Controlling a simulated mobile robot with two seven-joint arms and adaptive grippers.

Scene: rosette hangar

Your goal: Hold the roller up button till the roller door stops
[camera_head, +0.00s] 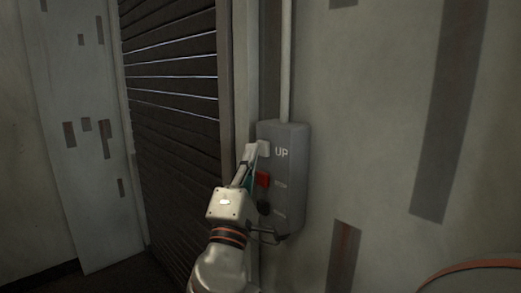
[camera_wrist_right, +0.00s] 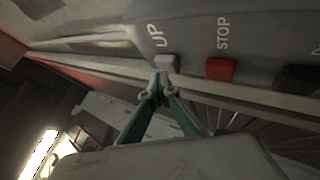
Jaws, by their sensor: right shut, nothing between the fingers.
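The grey control box (camera_head: 290,180) is on the wall right of the dark slatted roller door (camera_head: 172,110). Its pale UP button (camera_head: 264,148) is at the top; it also shows in the wrist view (camera_wrist_right: 166,63). My right gripper (camera_head: 251,153) is shut and empty, with its fingertips at the UP button. In the wrist view the shut fingertips (camera_wrist_right: 156,88) point at this button; whether they press it I cannot tell. The door slats show down to the lower edge of the head view, with thin light lines between the upper ones. My left gripper is not in view.
Below UP on the box are a red STOP button (camera_head: 262,179) and a black button (camera_head: 264,207), close beside my right gripper. A pipe (camera_head: 286,60) runs up from the box. The wall to the right is flat, with dark patches.

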